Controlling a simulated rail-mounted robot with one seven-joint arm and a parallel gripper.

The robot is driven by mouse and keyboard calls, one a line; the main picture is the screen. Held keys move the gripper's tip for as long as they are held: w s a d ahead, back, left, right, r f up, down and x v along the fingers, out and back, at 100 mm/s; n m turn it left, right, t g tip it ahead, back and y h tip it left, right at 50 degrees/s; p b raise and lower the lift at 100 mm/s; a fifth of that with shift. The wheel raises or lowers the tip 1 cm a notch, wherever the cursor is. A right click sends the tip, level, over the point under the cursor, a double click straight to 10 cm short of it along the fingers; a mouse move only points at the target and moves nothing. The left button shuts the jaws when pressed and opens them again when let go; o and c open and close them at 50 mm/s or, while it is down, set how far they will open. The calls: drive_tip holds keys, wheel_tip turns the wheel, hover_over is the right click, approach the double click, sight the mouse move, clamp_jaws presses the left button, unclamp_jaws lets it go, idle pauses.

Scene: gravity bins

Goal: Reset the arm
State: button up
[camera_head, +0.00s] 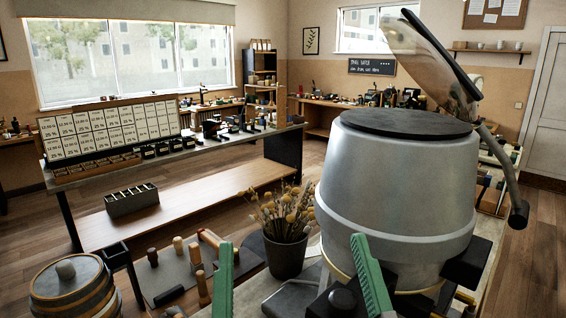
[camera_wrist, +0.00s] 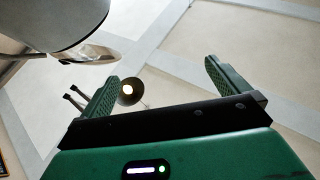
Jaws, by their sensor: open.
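My gripper (camera_head: 291,241) shows at the bottom of the head view, its two green fingers pointing up and standing wide apart. Between and behind the fingers are a plant pot and part of a large metal drum. In the wrist view my gripper (camera_wrist: 161,72) is also open, with nothing held between its fingers. The wrist camera looks up at a pale ceiling with a hanging lamp (camera_wrist: 128,90).
The big silver drum (camera_head: 395,190) with a raised lid stands close on the right. A dark pot (camera_head: 285,256) with dried flowers sits beside it. A wooden barrel (camera_head: 72,290) is at lower left.

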drive_tip(key=s+a+r+t+h+p, duration=0.1)
drive_tip(key=s+r+p, duration=0.1)
drive_tip(key=r+p, duration=1.3)
drive_tip(key=s+r+m+h+p, duration=0.1)
drive_tip(key=s+r+p, duration=0.1)
drive_tip(key=r+p, duration=1.3)
wheel_tip(320, 180, up, 4)
drive_tip(key=shift+a+r+t+p, duration=0.15)
drive_tip(key=shift+a+t+p, duration=0.2)
drive_tip(key=shift+t+p, duration=0.05)
